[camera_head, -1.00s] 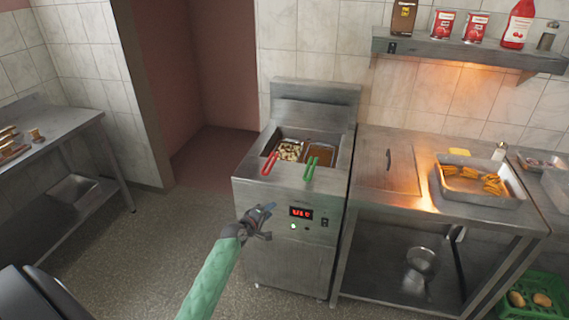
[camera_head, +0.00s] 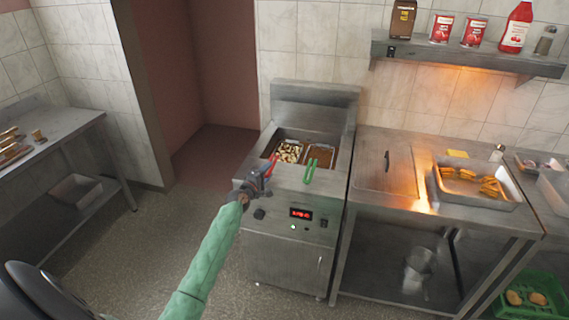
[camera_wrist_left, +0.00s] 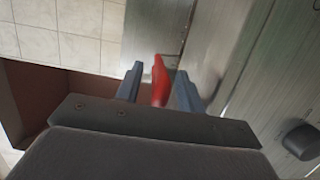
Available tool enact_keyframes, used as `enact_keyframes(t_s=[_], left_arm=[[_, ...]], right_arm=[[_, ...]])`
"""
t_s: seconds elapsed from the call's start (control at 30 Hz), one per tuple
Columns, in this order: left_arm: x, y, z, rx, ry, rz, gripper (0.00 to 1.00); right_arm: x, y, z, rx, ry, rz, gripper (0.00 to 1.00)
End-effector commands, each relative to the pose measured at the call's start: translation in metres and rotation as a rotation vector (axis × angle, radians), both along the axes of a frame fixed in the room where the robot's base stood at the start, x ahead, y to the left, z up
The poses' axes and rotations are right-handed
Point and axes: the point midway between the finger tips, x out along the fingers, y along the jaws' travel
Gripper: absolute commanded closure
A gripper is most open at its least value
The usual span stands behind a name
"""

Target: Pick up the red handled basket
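The red-handled basket (camera_head: 290,151) sits in the left well of the fryer and holds pale food pieces. Its red handle (camera_head: 272,160) sticks out over the fryer's front edge, partly hidden by my left gripper (camera_head: 263,170). In the left wrist view, the red handle (camera_wrist_left: 160,80) stands between the two fingers of my left gripper (camera_wrist_left: 158,84). The fingers are open, with a gap showing beside the handle. My right gripper is in neither current view.
A second basket with a green handle (camera_head: 311,171) sits in the fryer's right well, close by. The fryer (camera_head: 285,262) has a red display and knobs in front. A steel counter with a food tray (camera_head: 475,201) adjoins on the right.

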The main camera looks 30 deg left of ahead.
Motion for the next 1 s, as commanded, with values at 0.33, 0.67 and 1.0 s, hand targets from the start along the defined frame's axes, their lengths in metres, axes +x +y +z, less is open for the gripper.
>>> enact_keyframes(t_s=[0.33, 0.67, 1.0], left_arm=[[0.0140, -0.0006, -0.0006, 0.000, 0.000, 0.000, 0.62], [0.0138, -0.0006, -0.0006, 0.000, 0.000, 0.000, 1.00], [0.0142, -0.0009, 0.0036, 0.000, -0.003, 0.000, 1.00]], right_arm=[[-0.0091, -0.0023, -0.0025, -0.001, 0.006, 0.000, 0.64], [-0.0094, -0.0032, -0.0024, -0.002, 0.007, -0.001, 0.64], [-0.0094, -0.0043, -0.0022, -0.004, 0.007, -0.001, 0.64]])
